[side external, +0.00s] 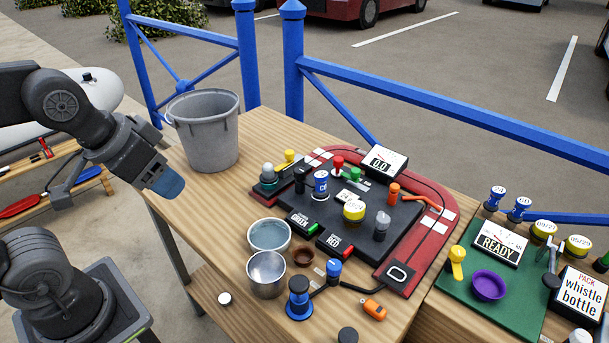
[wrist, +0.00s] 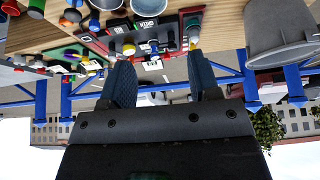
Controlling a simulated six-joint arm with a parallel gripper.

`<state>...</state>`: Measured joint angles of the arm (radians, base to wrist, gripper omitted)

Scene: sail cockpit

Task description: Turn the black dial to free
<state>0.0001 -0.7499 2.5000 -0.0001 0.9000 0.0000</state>
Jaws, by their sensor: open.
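My gripper (side external: 166,184) is in the air left of the table, in front of the grey bucket, apart from everything on the panel. In the wrist view its two blue fingers (wrist: 162,82) stand apart with nothing between them. The dark control panel (side external: 404,215) lies on a red mat with several knobs and displays. A small black knob (side external: 300,181) stands at the panel's left edge, but I cannot tell whether it is the dial. No "free" marking is readable.
A grey bucket (side external: 207,135) stands at the table's back left. Two metal bowls, the nearer one (side external: 266,274), sit at the front beside blue knobs (side external: 299,299). Blue railings (side external: 430,105) run behind. A green mat (side external: 515,306) with a purple bowl (side external: 488,285) lies right.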

